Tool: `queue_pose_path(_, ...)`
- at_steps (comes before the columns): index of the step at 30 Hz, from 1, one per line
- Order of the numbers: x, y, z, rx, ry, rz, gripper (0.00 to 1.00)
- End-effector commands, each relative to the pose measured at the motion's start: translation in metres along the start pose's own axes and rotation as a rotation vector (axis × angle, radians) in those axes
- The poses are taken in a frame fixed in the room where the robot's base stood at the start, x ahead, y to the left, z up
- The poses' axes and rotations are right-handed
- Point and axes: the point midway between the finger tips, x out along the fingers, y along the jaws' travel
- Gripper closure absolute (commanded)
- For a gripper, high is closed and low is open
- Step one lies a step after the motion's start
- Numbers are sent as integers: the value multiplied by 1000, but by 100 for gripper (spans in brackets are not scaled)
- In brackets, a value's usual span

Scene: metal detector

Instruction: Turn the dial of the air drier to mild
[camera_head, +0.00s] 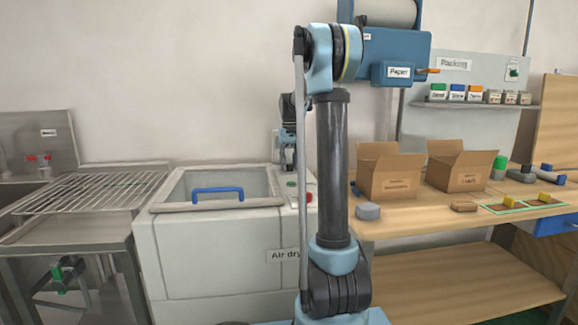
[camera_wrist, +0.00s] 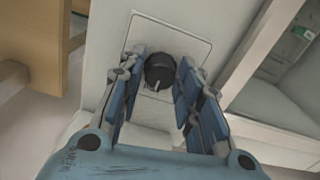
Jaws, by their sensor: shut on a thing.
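The air drier (camera_head: 222,248) is a white cabinet with an open top recess and a blue handle (camera_head: 217,191); its label is partly hidden by my arm. In the wrist view, its black round dial (camera_wrist: 159,70) sits on a pale square plate, with a small light pointer mark toward the bottom of the picture. My gripper (camera_wrist: 161,62) has its blue-padded fingers on both sides of the dial, shut on it. In the head view, my gripper (camera_head: 287,158) is over the drier's right-hand panel, and the dial is hidden there. The setting words cannot be read.
A red button (camera_head: 309,197) is on the drier's panel, right of my gripper. A metal rack table (camera_head: 95,190) stands left. A wooden bench (camera_head: 420,222) with cardboard boxes (camera_head: 390,172) stands right. A blue paper dispenser (camera_head: 400,48) hangs above.

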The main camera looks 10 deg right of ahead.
Motion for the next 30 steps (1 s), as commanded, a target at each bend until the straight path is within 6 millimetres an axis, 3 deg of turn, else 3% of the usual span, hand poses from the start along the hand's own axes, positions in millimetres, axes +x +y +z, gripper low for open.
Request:
queue_pose_path(17,0,1,0,-33,1,2,92)
queue_pose_path(18,0,1,0,-33,1,2,63)
queue_pose_path(20,0,1,0,-32,1,2,50)
queue_pose_path(30,0,0,0,-32,0,1,47)
